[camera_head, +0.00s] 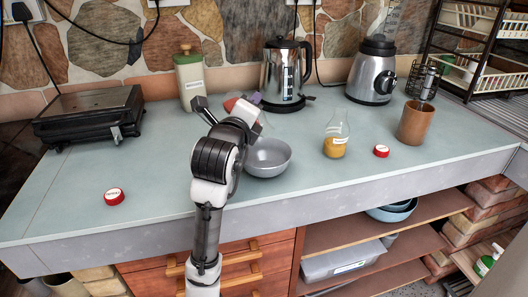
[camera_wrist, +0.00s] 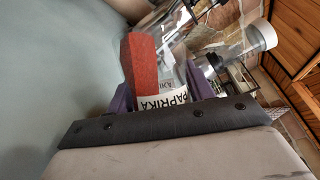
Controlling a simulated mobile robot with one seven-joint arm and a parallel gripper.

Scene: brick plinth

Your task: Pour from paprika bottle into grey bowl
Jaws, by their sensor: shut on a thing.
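My gripper (camera_head: 243,105) is shut on the paprika bottle (camera_head: 230,103), up and left of the grey bowl in the head view. In the wrist view the purple fingers of my gripper (camera_wrist: 160,92) clasp the bottle, whose white label (camera_wrist: 163,99) reads PAPRIKA. The bottle is clear and tilted far over, with red powder lying along its counter-facing side. My wrist hides part of it in the head view. The grey bowl (camera_head: 270,158) stands upright near the counter's front edge and looks empty. Whether the bottle's mouth is over it I cannot tell.
A kettle (camera_head: 284,75), green canister (camera_head: 190,82), blender (camera_head: 372,75) and black grill (camera_head: 88,118) stand behind.

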